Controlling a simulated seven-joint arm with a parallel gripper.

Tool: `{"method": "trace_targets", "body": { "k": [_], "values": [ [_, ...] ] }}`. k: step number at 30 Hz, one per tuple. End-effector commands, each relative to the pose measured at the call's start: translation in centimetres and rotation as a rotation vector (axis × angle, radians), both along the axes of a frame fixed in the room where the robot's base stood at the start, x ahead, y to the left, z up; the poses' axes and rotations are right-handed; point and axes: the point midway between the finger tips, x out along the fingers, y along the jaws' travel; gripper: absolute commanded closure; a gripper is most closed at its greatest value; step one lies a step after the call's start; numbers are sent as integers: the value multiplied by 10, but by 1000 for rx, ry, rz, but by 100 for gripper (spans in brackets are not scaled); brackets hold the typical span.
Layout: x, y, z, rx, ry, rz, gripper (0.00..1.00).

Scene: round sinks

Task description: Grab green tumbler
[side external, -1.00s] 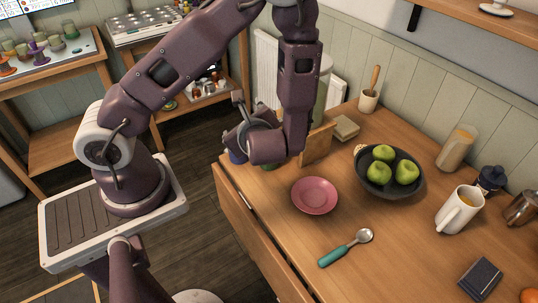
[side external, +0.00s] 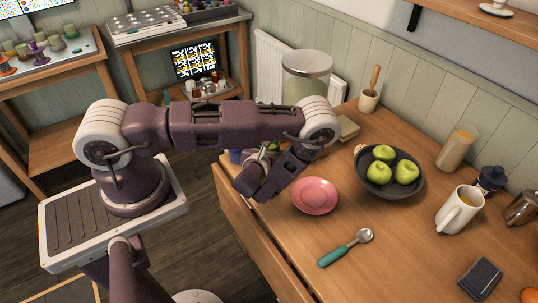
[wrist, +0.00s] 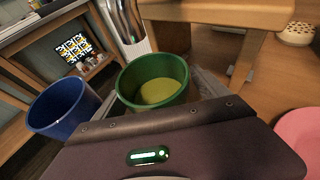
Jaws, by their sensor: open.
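The green tumbler (wrist: 150,68) stands upright in the middle of the wrist view, open at the top, with a yellowish-green inside. My gripper (wrist: 155,98) is open, with grey fingers partly showing on the left and right of the tumbler. The gripper body hides the tumbler's near lower side, and I cannot tell whether the fingers touch it. In the side view my gripper (side external: 262,152) is low at the table's left end, and my arm mostly hides the tumbler there.
A blue cup (wrist: 62,108) stands close left of the tumbler. A pink plate (side external: 315,196) lies to the right, near a black bowl (side external: 390,178) of green apples and a teal-handled scoop (side external: 345,248).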

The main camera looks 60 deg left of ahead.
Motion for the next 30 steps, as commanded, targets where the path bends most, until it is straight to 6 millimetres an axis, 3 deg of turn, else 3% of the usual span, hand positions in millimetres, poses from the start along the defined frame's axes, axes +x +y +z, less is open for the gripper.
{"method": "trace_targets", "body": {
  "k": [4, 15, 30],
  "values": [
    [0, 0, 0, 0, 0, 1, 20],
    [-1, 0, 0, 0, 0, 1, 92],
    [0, 0, 11, 0, -1, 1, 92]
  ]
}}
